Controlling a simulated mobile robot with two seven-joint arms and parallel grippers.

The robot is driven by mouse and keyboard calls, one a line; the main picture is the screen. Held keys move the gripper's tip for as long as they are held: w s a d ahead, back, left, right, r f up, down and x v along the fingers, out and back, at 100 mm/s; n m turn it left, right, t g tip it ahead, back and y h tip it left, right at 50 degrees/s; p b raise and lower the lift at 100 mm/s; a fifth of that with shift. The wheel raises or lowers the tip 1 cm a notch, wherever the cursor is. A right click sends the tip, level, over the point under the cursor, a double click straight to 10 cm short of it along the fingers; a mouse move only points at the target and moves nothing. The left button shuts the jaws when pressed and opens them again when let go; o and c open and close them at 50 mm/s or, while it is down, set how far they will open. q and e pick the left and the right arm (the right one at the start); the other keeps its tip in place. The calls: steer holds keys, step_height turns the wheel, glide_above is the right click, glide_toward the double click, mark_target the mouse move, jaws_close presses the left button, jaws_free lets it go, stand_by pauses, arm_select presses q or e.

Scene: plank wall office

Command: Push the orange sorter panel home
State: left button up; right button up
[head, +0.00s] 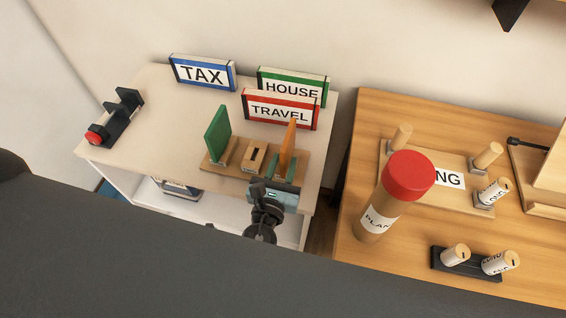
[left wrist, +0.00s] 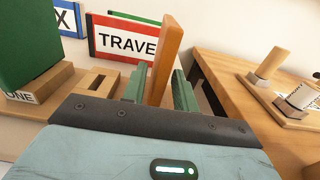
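The orange sorter panel (head: 288,146) stands upright at the right end of a wooden sorter base (head: 214,166) on the white table. It also shows in the left wrist view (left wrist: 166,55), slightly tilted. My left gripper (head: 283,174) is low at the panel, with its green fingers (left wrist: 160,90) on either side of it, set close together. The fingers appear shut on the panel; a thin gap may show at the right finger. The panel's lower edge and its slot are hidden behind the gripper. My right gripper is not in view.
A green panel (head: 217,134) stands at the base's left, beside an empty slotted block (head: 254,157). TAX (head: 202,73), HOUSE (head: 293,86) and TRAVEL (head: 280,109) signs stand behind. A red-capped tube (head: 395,195) stands on the wooden desk (head: 369,120) at right.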

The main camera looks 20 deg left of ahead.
arm_select(q)
steer(key=shift+o, duration=0.7)
steer(key=s, duration=0.7)
steer(key=shift+s, duration=0.4)
